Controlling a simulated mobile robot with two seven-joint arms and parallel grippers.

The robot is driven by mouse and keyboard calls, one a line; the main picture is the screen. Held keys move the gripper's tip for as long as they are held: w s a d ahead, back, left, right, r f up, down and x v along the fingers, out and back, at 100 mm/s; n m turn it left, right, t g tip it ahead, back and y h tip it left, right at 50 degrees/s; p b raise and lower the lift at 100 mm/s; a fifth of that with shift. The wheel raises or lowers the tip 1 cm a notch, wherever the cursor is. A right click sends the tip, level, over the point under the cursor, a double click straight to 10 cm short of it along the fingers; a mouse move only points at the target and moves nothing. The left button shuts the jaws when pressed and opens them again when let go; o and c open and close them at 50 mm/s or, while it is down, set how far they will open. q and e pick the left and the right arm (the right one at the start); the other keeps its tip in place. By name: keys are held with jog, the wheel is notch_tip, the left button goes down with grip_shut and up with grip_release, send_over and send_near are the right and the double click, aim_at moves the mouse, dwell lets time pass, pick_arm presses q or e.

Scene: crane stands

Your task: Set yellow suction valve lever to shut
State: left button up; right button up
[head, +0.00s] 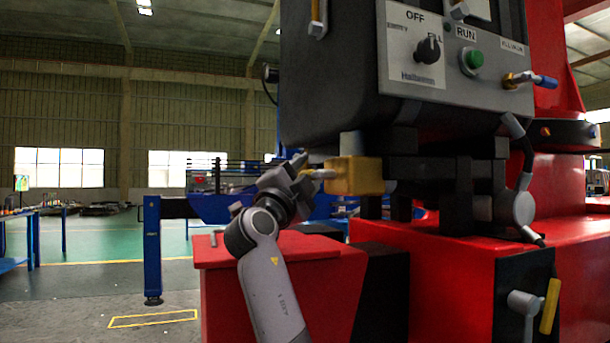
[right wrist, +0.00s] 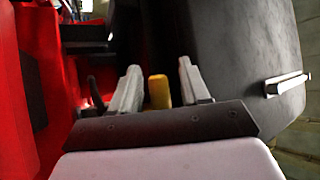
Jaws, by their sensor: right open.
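A yellow block-shaped piece (head: 358,176) sticks out to the left under the dark tank in the head view. My right gripper (head: 314,168) is at its left end, with its fingers open. In the right wrist view a yellow piece (right wrist: 159,92) with a rounded end stands between the two grey fingers, with gaps on both sides; contact is not clear. A second yellow lever (head: 550,305) hangs steeply slanted beside a grey valve body (head: 524,302) at the lower right. I cannot tell for sure which one is the suction valve lever. My left gripper is not in view.
The dark tank (head: 335,80) hangs close above my right gripper and carries a control panel (head: 412,65). A blue-handled valve (head: 545,81) sticks out at the panel's right. A red base (head: 290,250) lies below my gripper. The hall to the left is open.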

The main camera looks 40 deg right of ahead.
jog(key=b+v, duration=0.1)
jog(key=v, duration=0.6)
jog(key=shift+s, duration=0.1)
dwell(0.4)
